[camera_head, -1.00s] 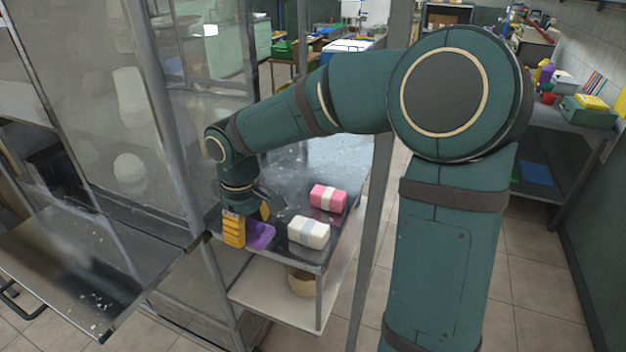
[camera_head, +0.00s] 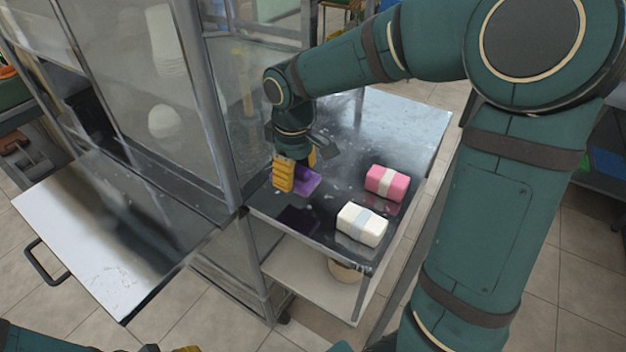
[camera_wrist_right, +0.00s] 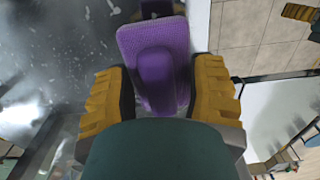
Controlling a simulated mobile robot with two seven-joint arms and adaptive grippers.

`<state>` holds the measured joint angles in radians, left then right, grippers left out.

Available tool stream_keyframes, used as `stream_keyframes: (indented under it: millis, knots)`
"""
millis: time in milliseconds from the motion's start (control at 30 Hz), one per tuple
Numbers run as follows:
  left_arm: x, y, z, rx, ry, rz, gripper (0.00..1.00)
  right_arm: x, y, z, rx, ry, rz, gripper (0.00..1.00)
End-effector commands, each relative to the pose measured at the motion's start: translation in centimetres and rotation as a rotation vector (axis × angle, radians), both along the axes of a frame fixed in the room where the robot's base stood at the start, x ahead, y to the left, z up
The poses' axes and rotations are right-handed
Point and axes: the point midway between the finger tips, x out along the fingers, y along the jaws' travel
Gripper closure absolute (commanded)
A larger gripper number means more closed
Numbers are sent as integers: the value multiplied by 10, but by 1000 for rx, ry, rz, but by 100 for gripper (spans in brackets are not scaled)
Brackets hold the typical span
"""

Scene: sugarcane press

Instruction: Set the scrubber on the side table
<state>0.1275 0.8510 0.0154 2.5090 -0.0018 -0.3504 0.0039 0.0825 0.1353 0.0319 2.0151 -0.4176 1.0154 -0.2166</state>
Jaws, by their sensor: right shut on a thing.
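The purple scrubber (camera_head: 306,183) is in my right gripper (camera_head: 296,172), over the side table (camera_head: 400,122), a dark, shiny metal top. A dark purple reflection lies on the top in front of it, and the scrubber appears held above the surface. In the right wrist view the scrubber (camera_wrist_right: 153,45) sits between the yellow fingers of the right gripper (camera_wrist_right: 160,88), its flat pad outward. The gripper is shut on it. Yellow bits of my left gripper (camera_head: 168,349) show at the bottom edge of the head view; its jaws are cut off.
A white wrapped block (camera_head: 361,225) and a pink wrapped block (camera_head: 387,183) lie on the table's right part. A glass-walled cabinet (camera_head: 165,110) with a metal post borders the table on the left. A lower shelf (camera_head: 310,285) holds a round container (camera_head: 345,270). The table's back is clear.

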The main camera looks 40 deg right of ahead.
Motion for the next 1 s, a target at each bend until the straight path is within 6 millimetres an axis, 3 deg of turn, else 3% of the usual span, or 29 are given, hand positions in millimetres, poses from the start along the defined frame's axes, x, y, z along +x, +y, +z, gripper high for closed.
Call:
stream_keyframes:
  millis: [433, 900, 933, 967, 1000]
  knots:
    - [3, 0, -17, 1, -8, 2, 53, 0, 0, -57, 1, 1, 0, 81]
    - [4, 0, -19, 1, -10, 2, 53, 0, 0, -64, 0, -1, 0, 81]
    - [4, 0, -19, 1, -10, 3, 53, 0, 0, -63, 0, -1, -1, 29]
    - [4, 0, -18, 1, -10, 3, 53, 0, 0, -63, 0, -1, -1, 19]
    - [4, 0, -18, 1, -10, 3, 53, 0, 0, -63, 0, -1, 0, 16]
